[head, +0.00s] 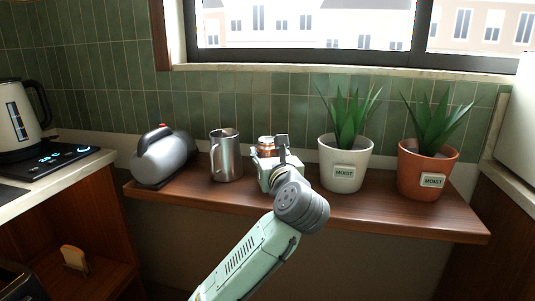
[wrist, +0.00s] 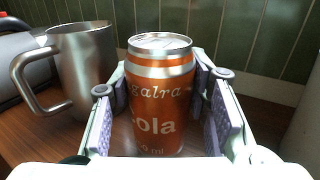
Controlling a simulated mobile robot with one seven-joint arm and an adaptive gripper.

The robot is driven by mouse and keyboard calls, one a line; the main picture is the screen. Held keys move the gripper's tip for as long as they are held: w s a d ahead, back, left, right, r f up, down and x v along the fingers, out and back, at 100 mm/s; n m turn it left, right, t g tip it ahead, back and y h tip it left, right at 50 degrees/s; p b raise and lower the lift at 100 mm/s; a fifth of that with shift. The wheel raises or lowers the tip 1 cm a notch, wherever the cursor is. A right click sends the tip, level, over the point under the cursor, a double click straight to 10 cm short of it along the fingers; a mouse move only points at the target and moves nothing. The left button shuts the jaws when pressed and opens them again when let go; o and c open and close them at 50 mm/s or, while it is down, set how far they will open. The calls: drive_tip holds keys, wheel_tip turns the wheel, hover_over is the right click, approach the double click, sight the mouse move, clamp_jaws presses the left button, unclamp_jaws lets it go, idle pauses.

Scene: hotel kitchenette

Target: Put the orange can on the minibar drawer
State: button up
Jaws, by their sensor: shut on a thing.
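The orange can (wrist: 158,112) stands upright between the two purple-padded fingers of my gripper (wrist: 162,84) in the wrist view. My gripper is shut on it, with a finger on each side. Its silver lid faces up and its white lettering faces the wrist camera. In the head view, the can (head: 266,146) shows only in part behind my gripper (head: 274,160), over the wooden shelf. Its bottom is hidden, so I cannot tell whether it touches the shelf. I cannot make out a minibar drawer in either view.
On the wooden shelf (head: 400,214), a metal mug (head: 226,158) and a grey rounded appliance (head: 164,158) stand left of the can. A white potted plant (head: 344,166) and a terracotta one (head: 426,172) stand right. A kettle (head: 18,124) stands on the left counter.

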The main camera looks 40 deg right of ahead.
drive_tip(key=shift+f, duration=0.15)
drive_tip(key=o, duration=1.4)
